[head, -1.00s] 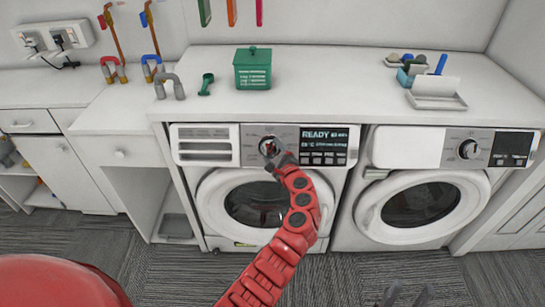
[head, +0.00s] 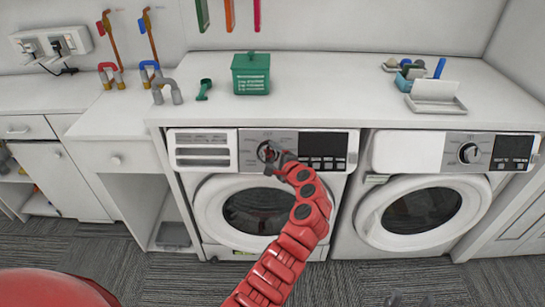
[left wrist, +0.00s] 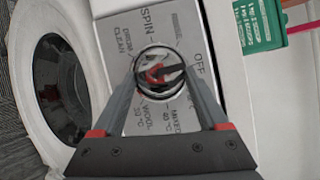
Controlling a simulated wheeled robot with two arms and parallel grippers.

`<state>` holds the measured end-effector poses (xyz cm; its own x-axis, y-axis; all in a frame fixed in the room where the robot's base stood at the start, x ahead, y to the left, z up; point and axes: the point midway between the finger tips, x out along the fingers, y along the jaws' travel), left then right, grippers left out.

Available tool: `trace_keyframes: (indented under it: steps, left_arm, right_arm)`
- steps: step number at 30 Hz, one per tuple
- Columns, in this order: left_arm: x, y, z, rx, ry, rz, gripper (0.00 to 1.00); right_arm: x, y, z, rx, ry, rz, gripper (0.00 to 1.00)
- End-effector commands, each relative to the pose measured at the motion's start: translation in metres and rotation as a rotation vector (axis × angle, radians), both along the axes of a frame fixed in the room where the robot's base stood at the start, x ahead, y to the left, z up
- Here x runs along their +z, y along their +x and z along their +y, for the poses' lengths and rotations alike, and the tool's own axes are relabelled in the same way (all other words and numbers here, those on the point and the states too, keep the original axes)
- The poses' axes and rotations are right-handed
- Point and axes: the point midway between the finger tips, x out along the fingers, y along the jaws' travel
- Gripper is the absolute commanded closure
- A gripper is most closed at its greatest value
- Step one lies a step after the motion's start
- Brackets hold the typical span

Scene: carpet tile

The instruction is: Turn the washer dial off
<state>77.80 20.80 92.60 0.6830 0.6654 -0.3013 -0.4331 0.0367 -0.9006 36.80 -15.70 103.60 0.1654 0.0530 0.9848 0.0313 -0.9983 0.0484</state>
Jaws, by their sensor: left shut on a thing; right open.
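The washer dial (head: 267,151) is a round knob on the left washer's grey control panel. My left gripper (head: 276,159) is at the dial and is shut on it. In the left wrist view the dial (left wrist: 158,72) sits between the two fingertips, with a red part at its middle. The word OFF stands at its upper right, SPIN above it, and wool and mixed settings below. I cannot tell exactly which label it points to. The washer's display (head: 323,144) is dark. My right gripper (head: 393,299) shows only as a sliver at the bottom edge; it is open.
A second washer (head: 423,210) with its own dial (head: 469,153) stands to the right. A green box (head: 251,75), a green scoop (head: 204,89) and a white tray (head: 436,97) are on the white counter (head: 335,90). The carpet in front is clear.

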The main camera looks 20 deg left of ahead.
Motion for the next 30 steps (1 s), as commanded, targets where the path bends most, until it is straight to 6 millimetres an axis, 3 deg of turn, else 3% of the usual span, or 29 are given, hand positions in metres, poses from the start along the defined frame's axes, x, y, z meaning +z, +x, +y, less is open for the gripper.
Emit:
trace_keyframes:
  steps: [3, 4, 7, 20, 30]
  left_arm:
    - [0.0, 0.0, 0.001, 0.001, 0.002, 0.001, 0.79]
    - [0.0, 0.0, 0.001, 0.001, 0.002, 0.001, 0.2]
    - [0.0, 0.0, 0.001, 0.001, 0.002, 0.001, 0.02]
    - [0.002, -0.008, -0.008, 0.0, 0.003, 0.0, 0.0]
    - [0.024, -0.06, -0.061, -0.008, 0.0, -0.003, 0.0]
  right_arm:
    - [0.0, 0.0, 0.0, 0.0, 0.0, 0.0, 0.5]
    - [0.0, 0.0, 0.0, 0.0, 0.0, 0.0, 0.5]
    - [0.0, 0.0, 0.0, 0.0, 0.0, 0.0, 0.5]
    - [-0.002, 0.0, 0.0, 0.0, 0.0, 0.0, 0.5]
    - [-0.014, 0.0, 0.0, 0.0, 0.0, 0.0, 0.5]
